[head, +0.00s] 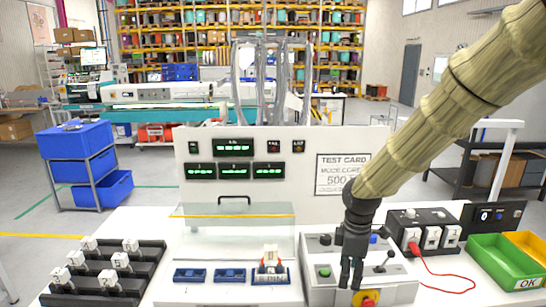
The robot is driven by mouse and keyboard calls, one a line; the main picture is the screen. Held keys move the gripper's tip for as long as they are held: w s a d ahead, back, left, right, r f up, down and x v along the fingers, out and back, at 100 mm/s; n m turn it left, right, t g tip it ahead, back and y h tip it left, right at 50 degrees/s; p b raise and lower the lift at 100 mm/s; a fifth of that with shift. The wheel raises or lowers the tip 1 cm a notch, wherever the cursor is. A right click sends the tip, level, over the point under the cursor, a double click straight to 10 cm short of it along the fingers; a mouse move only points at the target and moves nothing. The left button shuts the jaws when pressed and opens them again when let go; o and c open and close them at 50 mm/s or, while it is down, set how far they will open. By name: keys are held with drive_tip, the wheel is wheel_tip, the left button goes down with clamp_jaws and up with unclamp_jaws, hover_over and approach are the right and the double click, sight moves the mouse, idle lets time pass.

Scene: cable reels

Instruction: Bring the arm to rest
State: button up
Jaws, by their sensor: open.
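My arm (440,115) reaches in from the upper right, its forearm in a tan sleeve. My gripper (351,274) points down over the grey control box (322,294), near its front. It is open and holds nothing that I can see. A red knob on a yellow disc (366,299) sits just right of and below the fingertips. A green button (324,272) is left of the fingers, and a black lever (386,261) is to their right. The gripper hides the middle of the box, and I cannot tell whether the fingers touch it.
A white tester panel (300,160) stands behind. A clear hinged cover (232,222) is over blue fixtures (190,275). A black rack (75,290) holds white parts at left. A switch box (425,230) with a red cable, a green bin (500,262) and a yellow bin (528,243) stand at right.

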drive_tip(key=s+a+f+m+y+b, duration=0.1)
drive_tip(key=s+f+m, duration=0.45)
drive_tip(key=f, duration=0.85)
drive_tip(key=s+a+f+m+y+b, duration=0.1)
drive_tip(key=s+f+m, duration=0.1)
drive_tip(key=s+f, duration=0.95)
drive_tip(key=s+d+f+m+h+b, duration=0.1)
drive_tip(key=s+f+m, duration=0.3)
drive_tip(key=s+f, duration=0.4)
drive_tip(key=s+d+f+m+h, duration=0.1)
drive_tip(key=s+d+f+m, duration=0.3)
drive_tip(key=s+f, duration=0.5)
drive_tip(key=shift+s+f+b, duration=0.2)
drive_tip(key=shift+s+b, duration=0.15)
drive_tip(key=shift+s, duration=0.75)
drive_tip(key=shift+d, duration=0.1)
